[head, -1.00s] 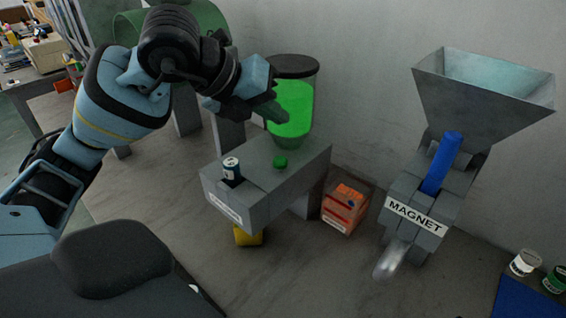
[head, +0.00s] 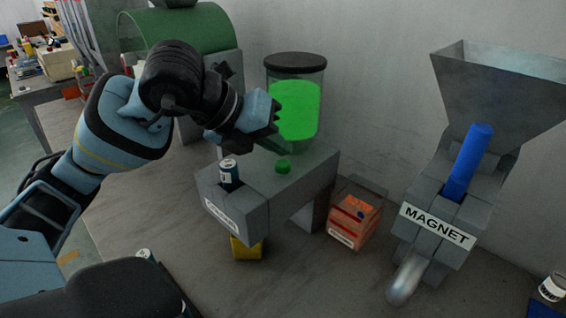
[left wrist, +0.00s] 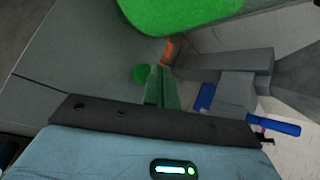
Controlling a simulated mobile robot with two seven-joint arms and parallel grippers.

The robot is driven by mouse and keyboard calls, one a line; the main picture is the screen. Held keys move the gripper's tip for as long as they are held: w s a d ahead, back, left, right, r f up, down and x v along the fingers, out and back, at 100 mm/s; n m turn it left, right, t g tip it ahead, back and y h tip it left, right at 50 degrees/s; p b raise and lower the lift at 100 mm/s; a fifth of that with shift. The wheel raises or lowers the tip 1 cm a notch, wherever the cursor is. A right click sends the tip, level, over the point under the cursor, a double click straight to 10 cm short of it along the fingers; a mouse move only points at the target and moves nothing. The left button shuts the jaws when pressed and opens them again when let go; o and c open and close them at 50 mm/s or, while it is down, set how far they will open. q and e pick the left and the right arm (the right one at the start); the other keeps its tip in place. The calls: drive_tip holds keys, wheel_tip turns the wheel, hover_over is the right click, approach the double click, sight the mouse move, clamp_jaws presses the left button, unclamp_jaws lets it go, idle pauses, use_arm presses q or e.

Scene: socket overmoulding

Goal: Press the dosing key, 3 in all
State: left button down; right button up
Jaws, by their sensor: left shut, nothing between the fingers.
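The dosing key is a round green button (head: 283,167) on top of the grey dosing unit (head: 305,168). In the left wrist view the green button (left wrist: 141,74) shows just left of the fingertips. My left gripper (head: 270,137) is shut and empty, above and slightly behind the button in the head view, apart from it. In the left wrist view its shut fingers (left wrist: 161,88) look green-tinted. A clear tank with green contents (head: 297,110) and a dark lid stands behind the button. My right gripper is not seen.
A dark can (head: 230,174) sits in the unit's front slot, and a yellow piece (head: 246,249) is below it. An orange box (head: 353,214) stands to the right. Further right is the grey MAGNET hopper (head: 500,95) with a blue bar (head: 468,162).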

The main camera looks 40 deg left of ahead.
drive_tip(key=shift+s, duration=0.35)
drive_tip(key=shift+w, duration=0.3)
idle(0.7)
use_arm(q)
drive_tip(key=shift+f+b, duration=0.3)
drive_tip(key=shift+f, duration=0.2)
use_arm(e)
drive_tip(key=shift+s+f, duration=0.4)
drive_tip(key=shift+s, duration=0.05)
